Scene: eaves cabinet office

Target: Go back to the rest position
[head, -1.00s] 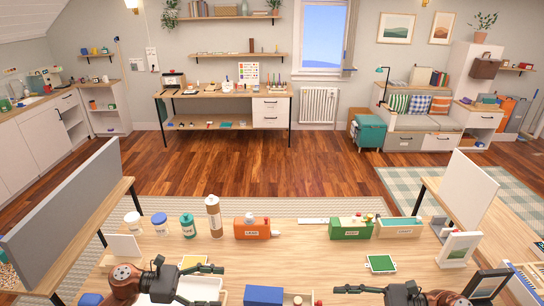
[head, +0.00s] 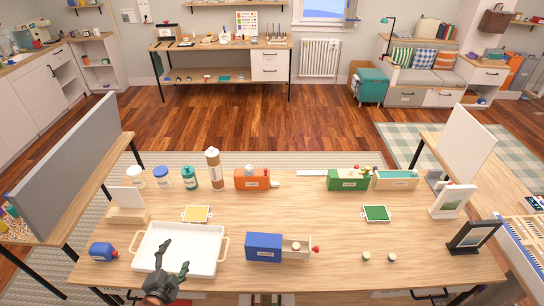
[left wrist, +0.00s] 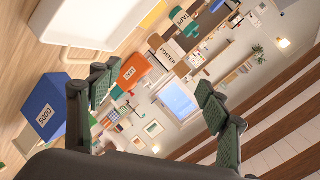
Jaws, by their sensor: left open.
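My left gripper (head: 176,256) is in the head view at the lower left, over the front part of the white tray (head: 222,235). Its two fingers are apart with nothing between them. In the left wrist view the green-padded fingers of the left gripper (left wrist: 158,80) stand wide apart. The tray's edge (left wrist: 85,25) shows at the upper left there. My right gripper is not in view.
A blue labelled box (head: 264,247) stands right of the tray, and a blue bottle (head: 103,252) left of it. An orange box (head: 253,180) and a green box (head: 349,180) stand at the back.

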